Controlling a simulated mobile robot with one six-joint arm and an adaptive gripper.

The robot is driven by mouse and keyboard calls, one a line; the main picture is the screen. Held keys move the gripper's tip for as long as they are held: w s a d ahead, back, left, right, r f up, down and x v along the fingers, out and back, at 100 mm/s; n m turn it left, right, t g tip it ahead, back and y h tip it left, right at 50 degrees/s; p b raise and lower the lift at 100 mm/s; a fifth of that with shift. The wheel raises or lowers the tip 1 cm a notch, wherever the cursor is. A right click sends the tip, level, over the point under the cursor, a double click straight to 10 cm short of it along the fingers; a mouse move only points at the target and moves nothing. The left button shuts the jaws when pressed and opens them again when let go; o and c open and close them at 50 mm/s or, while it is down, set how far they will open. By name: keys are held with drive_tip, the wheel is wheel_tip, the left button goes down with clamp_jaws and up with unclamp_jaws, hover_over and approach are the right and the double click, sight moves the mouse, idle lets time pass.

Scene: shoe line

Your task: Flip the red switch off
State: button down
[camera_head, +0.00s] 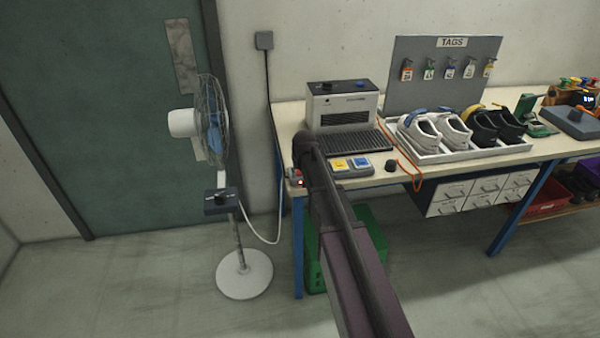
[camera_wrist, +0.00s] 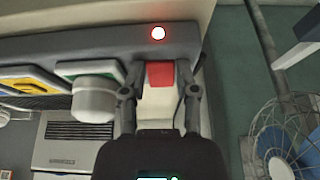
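The red switch (camera_wrist: 160,74) sits on a dark grey strip (camera_wrist: 215,45) in the wrist view. A red light (camera_wrist: 158,33) glows on the strip just above the switch. My gripper (camera_wrist: 160,82) is open, with one finger on each side of the switch. I cannot tell whether the fingers touch it. In the head view, the light shows as a small red glow (camera_head: 300,182) at the table's front left corner.
A white machine (camera_head: 342,105) and a tray of shoes (camera_head: 470,152) stand on the workbench (camera_head: 290,118). A standing fan (camera_head: 212,125) is left of the bench.

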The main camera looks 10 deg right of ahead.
drive_tip(key=shift+w+r, duration=0.1)
drive_tip(key=shift+w+r+g+p, duration=0.25)
drive_tip(key=shift+g+p, duration=0.5)
drive_tip(key=shift+g, duration=0.25)
drive_tip(key=shift+w+g+p, duration=0.15)
drive_tip(key=shift+g+p, duration=0.15)
drive_tip(key=shift+g, duration=0.8)
drive_tip(key=c, duration=0.6)
unclamp_jaws()
drive_tip(key=shift+c, duration=0.2)
drive_tip(key=shift+s, duration=0.2)
